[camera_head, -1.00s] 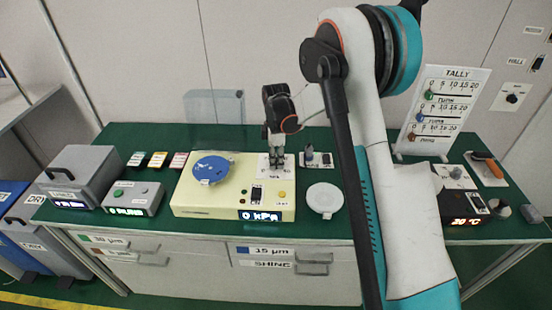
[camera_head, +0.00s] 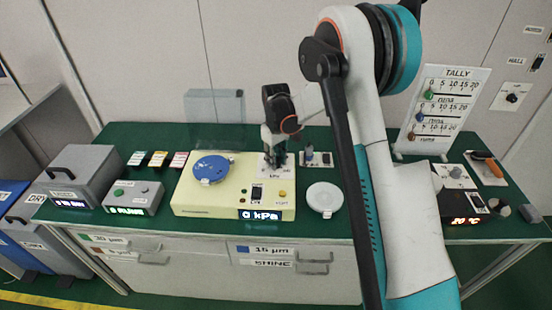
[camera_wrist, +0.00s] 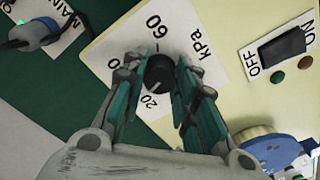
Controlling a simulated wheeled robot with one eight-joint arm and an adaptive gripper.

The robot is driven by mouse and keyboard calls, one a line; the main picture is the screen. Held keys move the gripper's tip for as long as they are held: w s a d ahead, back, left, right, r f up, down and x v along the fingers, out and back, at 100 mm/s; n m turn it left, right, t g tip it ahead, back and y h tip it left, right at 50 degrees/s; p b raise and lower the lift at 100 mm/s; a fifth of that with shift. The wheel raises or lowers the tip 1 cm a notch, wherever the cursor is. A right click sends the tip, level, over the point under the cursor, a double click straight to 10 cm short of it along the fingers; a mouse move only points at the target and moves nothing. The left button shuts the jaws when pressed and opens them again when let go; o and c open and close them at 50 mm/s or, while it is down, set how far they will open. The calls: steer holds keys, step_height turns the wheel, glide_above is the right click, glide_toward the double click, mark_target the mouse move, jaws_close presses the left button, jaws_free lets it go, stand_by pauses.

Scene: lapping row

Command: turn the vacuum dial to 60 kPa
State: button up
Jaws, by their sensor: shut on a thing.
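The vacuum dial is a dark round knob (camera_wrist: 159,72) on a white label marked 0, 20, 60 and kPa, on top of a cream machine (camera_head: 185,200). My gripper (camera_wrist: 160,64) has its fingers on either side of the knob and is shut on it. In the head view my gripper (camera_head: 274,164) points down over the machine's back right, and its fingers hide the knob. The machine's front display (camera_head: 260,215) reads 0 kPa.
A blue disc (camera_head: 212,168) lies on the machine, left of my gripper. A black OFF/ON switch (camera_wrist: 284,48) and buttons are near the dial. A white round plate (camera_head: 324,198) lies to the right.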

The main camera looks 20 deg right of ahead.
steer(key=m, duration=1.3)
steer(key=shift+w+a+m, duration=0.1)
steer(key=shift+a+m, duration=0.05)
steer(key=shift+m, duration=0.15)
steer(key=m, duration=1.3)
steer(key=shift+w, duration=0.15)
steer(key=shift+m, duration=0.4)
steer(key=o, duration=1)
steer(key=shift+o, duration=0.2)
step_height(320, 180, up, 12)
